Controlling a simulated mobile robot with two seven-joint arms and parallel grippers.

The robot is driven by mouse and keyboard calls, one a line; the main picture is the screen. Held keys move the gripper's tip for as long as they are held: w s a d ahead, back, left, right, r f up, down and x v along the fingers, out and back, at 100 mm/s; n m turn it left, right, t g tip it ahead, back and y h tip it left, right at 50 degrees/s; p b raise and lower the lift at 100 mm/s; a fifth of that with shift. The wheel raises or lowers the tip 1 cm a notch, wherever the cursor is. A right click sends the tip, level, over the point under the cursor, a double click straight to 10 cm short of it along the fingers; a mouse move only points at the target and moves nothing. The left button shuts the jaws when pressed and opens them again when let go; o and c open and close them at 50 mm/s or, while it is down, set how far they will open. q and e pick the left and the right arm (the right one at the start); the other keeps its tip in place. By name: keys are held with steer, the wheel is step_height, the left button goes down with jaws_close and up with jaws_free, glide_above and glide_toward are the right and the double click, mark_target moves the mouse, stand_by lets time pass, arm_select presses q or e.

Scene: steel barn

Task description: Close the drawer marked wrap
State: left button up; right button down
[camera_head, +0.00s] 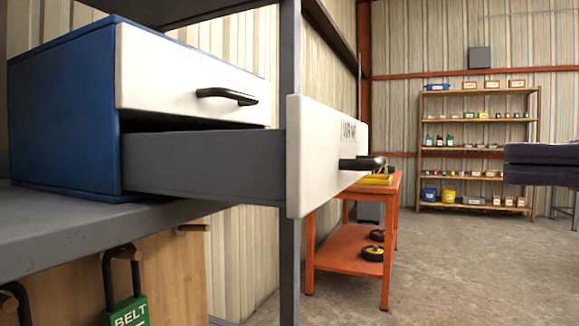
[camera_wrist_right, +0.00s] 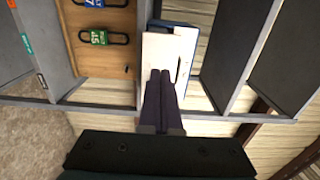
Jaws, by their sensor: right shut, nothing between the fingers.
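A blue cabinet (camera_head: 62,120) on a grey shelf has two white-fronted drawers. The lower drawer (camera_head: 326,150) stands far out, its grey side bare and a black handle (camera_head: 362,163) on its front. Its dark label is seen at a steep angle and is hard to read. The upper drawer (camera_head: 170,75) is shut. My right gripper (camera_head: 508,164) is shut and empty, at the right edge of the head view, well apart from the drawer. In the right wrist view its fingers (camera_wrist_right: 160,76) overlap the lower drawer's white front (camera_wrist_right: 153,48). My left gripper is not in view.
A grey post (camera_head: 290,60) stands beside the drawer. Below the shelf hangs a green padlock (camera_head: 126,312) on a wooden board (camera_head: 175,275). An orange cart (camera_head: 340,245) stands behind the drawer, a stocked rack (camera_head: 470,140) at the back wall. The floor between is clear.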

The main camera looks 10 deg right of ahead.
steer(key=p+x, duration=0.2)
steer(key=x, duration=0.8)
steer(key=shift+w+a+r, duration=0.15)
steer(key=shift+a, duration=0.05)
steer(key=shift+w+a, duration=0.3)
steer(key=shift+a, duration=0.15)
steer(key=shift+f, duration=0.2)
steer(key=shift+a, duration=0.1)
steer(key=shift+w+a+r+p, duration=0.15)
steer(key=shift+w+a+p, duration=0.05)
steer(key=shift+p, duration=0.2)
steer(key=p, duration=0.3)
glide_toward(169, 159)
steer(key=shift+w+a+r, duration=0.1)
steer(key=shift+w+r, duration=0.1)
steer(key=shift+w, duration=0.4)
steer(key=shift+w+r, duration=0.2)
steer(key=shift+w, duration=0.4)
steer(key=x, duration=1)
steer(key=shift+w+a+f, duration=0.25)
steer(key=shift+w+f, duration=0.05)
steer(key=shift+f, duration=0.2)
